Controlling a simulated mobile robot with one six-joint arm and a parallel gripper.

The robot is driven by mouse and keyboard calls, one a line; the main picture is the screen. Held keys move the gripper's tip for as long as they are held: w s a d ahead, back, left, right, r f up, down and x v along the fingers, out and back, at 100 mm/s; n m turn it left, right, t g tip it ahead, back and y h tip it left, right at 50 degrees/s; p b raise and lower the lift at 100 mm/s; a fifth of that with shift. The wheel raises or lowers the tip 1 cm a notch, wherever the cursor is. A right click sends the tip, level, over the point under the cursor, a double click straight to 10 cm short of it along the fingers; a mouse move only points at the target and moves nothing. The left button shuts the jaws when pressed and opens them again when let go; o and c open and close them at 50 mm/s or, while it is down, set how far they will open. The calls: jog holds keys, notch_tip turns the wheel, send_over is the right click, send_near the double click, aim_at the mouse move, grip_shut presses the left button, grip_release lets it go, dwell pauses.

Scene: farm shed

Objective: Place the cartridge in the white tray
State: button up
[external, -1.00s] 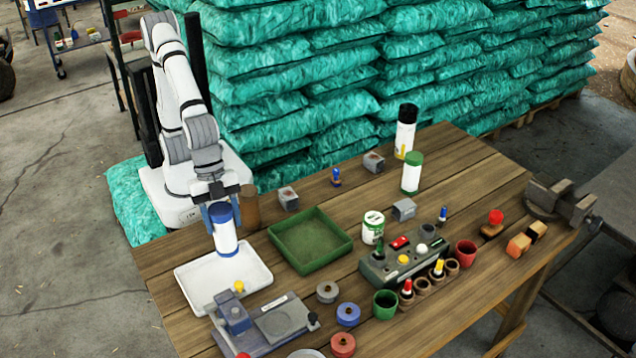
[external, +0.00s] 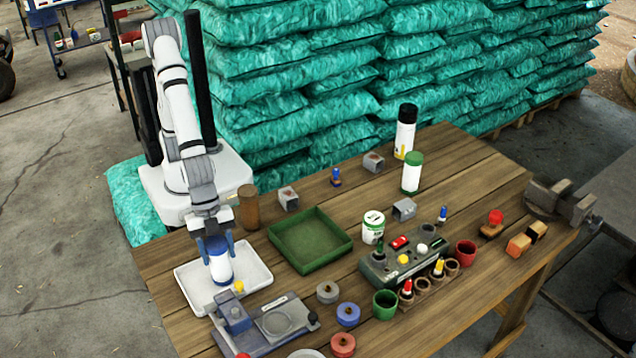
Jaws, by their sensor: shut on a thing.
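The cartridge (external: 220,267) is a white cylinder with a blue top and a blue band near its bottom. My gripper (external: 217,247) is shut on its upper part, from above, and holds it nearly upright. The cartridge is over the white tray (external: 252,262), inside its outline in the external view. Its lower end is at or just above the tray floor; I cannot tell whether it touches. The gripper hides part of the cartridge's top.
A green tray (external: 318,262) stands right of the white tray. A blue-grey device (external: 275,322) with a yellow knob (external: 239,286) stands close in front. A brown cylinder (external: 249,208) is behind. Several pots, blocks and a control box (external: 385,268) fill the table's right side.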

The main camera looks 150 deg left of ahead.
jog(key=shift+f, duration=0.15)
jog(key=o, duration=1)
jog(key=shift+o, duration=0.2)
jog(key=shift+r, duration=0.5)
jog(key=d+b+v, duration=0.1)
jog(key=v, duration=1)
jog(key=s+a+f, duration=0.1)
jog(key=s+a, duration=0.1)
jog(key=s, duration=0.4)
jog(key=s+a+f+n+g, duration=0.1)
jog(key=s+a, duration=0.2)
jog(key=s, duration=0.4)
jog(key=s+a+f+n, duration=0.1)
jog(key=s+a, duration=0.2)
jog(key=s, duration=0.3)
jog(key=shift+s+f+y, duration=0.2)
jog(key=shift+f+y, duration=0.05)
jog(key=shift+y, duration=0.15)
